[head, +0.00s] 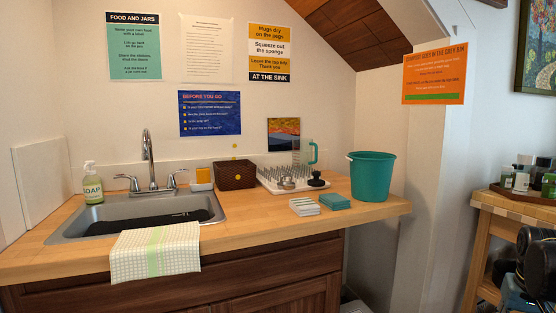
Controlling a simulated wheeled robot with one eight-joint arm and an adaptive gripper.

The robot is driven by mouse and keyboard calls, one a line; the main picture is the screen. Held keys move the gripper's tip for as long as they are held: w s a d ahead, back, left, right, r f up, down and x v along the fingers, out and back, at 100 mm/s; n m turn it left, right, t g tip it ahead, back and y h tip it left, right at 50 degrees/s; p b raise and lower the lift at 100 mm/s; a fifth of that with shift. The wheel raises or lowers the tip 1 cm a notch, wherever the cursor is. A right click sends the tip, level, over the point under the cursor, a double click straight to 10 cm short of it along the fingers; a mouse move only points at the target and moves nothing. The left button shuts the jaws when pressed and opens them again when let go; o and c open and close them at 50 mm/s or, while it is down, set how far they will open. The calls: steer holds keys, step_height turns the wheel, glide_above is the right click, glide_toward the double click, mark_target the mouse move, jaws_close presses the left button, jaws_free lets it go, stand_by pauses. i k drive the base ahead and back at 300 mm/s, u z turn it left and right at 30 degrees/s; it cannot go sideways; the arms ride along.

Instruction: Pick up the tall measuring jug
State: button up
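The tall measuring jug (303,155) is a clear, narrow vessel with a teal handle on its right side. It stands at the back of the white pegged drying rack (290,186), against the wall on the wooden counter. Its lower part is partly hidden by the pegs and items in front. My gripper cannot be made out in the head view. Only dark parts of what looks like my arm show at the lower right edge, well apart from the jug.
A teal bucket (372,178) stands right of the rack. Small metal and black items sit at the rack's front. A brown basket (235,176) is to its left, and stacked cloths (335,202) lie in front. The sink (140,212) is further left. A side table (515,205) holds bottles.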

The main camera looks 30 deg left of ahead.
mark_target(301, 148)
steer(key=u, duration=1.15)
